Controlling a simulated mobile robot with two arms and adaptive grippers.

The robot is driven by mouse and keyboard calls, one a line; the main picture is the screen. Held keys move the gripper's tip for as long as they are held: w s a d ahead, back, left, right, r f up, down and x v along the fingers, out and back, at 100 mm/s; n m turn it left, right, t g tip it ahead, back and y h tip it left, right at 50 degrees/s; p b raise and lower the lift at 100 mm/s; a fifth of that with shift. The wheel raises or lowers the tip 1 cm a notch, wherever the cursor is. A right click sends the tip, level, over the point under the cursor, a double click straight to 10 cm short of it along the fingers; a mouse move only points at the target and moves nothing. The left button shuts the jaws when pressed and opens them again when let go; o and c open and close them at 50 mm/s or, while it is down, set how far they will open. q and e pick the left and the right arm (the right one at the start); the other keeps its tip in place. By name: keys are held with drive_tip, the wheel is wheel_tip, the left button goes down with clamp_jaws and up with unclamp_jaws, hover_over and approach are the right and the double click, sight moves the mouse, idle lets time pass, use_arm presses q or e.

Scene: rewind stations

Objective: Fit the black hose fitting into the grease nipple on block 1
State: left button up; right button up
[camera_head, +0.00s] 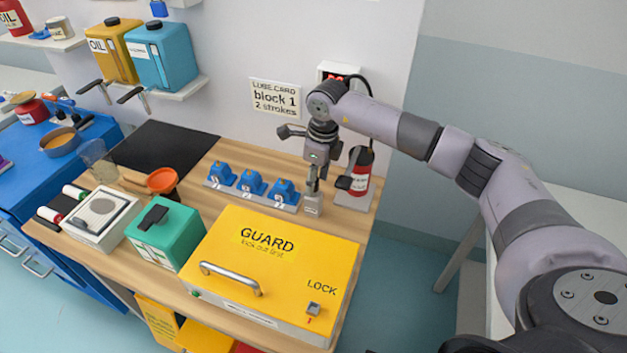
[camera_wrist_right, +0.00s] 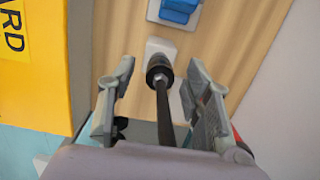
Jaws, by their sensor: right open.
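My right gripper (camera_head: 315,187) points down at the right end of the workbench, above a small light grey stand (camera_head: 313,206). In the right wrist view its two fingers (camera_wrist_right: 160,88) are open, one on each side of the black hose fitting (camera_wrist_right: 158,68) and its dark hose (camera_wrist_right: 166,115), with gaps at both sides. The fitting appears over the pale stand (camera_wrist_right: 161,47). Several blue blocks (camera_head: 251,183) with small number labels stand in a row left of the gripper. I cannot read the numbers surely, and the nipples are too small to make out. My left gripper is out of view.
A red cylinder (camera_head: 361,172) stands close right of the gripper. The yellow guard box (camera_head: 290,262) fills the bench front. A card on the wall (camera_head: 275,97) reads block 1, 2 strokes. A green box (camera_head: 165,237), scale (camera_head: 101,216) and black mat (camera_head: 165,147) lie left.

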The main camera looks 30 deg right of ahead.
drive_tip(key=shift+w+a+f, duration=0.1)
drive_tip(key=shift+f, duration=0.85)
clamp_jaws()
